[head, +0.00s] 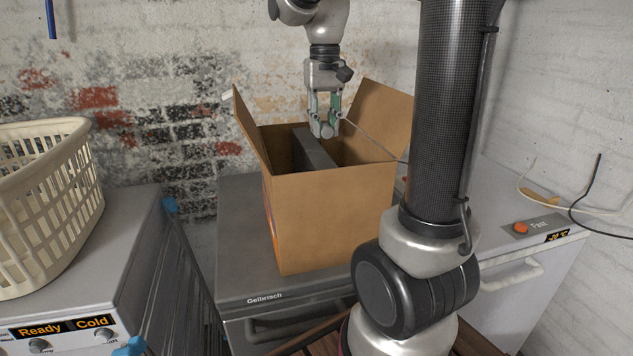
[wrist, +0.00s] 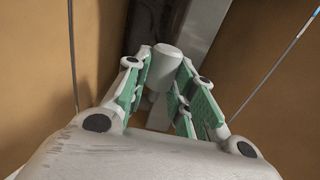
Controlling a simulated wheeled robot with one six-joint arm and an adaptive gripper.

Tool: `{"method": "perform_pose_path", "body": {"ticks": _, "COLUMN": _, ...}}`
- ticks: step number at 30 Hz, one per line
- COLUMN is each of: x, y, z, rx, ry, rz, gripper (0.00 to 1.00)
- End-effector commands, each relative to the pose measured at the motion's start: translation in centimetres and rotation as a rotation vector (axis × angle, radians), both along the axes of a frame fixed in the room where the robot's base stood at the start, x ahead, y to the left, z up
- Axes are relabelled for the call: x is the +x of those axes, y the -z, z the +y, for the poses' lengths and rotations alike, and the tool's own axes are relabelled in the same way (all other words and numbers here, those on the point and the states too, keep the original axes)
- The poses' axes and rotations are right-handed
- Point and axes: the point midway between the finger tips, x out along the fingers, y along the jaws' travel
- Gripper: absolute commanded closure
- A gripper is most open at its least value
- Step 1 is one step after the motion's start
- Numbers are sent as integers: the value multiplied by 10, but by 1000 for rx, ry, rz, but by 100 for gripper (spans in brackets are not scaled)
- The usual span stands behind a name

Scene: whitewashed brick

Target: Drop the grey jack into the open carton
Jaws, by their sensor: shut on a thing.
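My gripper (head: 325,112) hangs over the open carton (head: 330,210), its fingertips at about the height of the raised flaps. In the wrist view my gripper (wrist: 166,72) has its green-padded fingers closed around the grey jack (wrist: 165,61), a pale piece with a rounded cylindrical end. The jack also shows low between the fingers in the head view (head: 326,130). The brown cardboard carton has its flaps up and stands on a grey appliance. A long dark grey piece (head: 313,149) shows inside the carton; the carton's floor is hidden.
The grey appliance top (head: 240,215) carries the carton. A cream laundry basket (head: 50,205) stands on a white machine (head: 130,255) at left. A thin cable runs past the carton's right side. A white-painted brick wall (head: 170,80) stands close behind.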

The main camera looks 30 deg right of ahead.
Motion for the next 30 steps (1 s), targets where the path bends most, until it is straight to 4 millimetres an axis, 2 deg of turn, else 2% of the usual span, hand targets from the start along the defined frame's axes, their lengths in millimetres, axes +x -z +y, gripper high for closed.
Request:
{"method": "perform_pose_path", "body": {"ticks": 6, "x": 0, "y": 14, "z": 0, "rx": 0, "ry": 0, "rz": -1, "gripper": 98}}
{"method": "perform_pose_path", "body": {"ticks": 14, "x": 0, "y": 15, "z": 0, "rx": 0, "ry": 0, "rz": -1, "gripper": 98}}
{"method": "perform_pose_path", "body": {"ticks": 15, "x": 0, "y": 15, "z": 0, "rx": 0, "ry": 0, "rz": -1, "gripper": 71}}
{"method": "perform_pose_path", "body": {"ticks": 18, "x": 0, "y": 15, "z": 0, "rx": 0, "ry": 0, "rz": -1, "gripper": 53}}
{"method": "perform_pose_path", "body": {"ticks": 19, "x": 0, "y": 15, "z": 0, "rx": 0, "ry": 0, "rz": -1, "gripper": 50}}
{"method": "perform_pose_path", "body": {"ticks": 30, "x": 0, "y": 10, "z": 0, "rx": -1, "ry": 0, "rz": -2, "gripper": 50}}
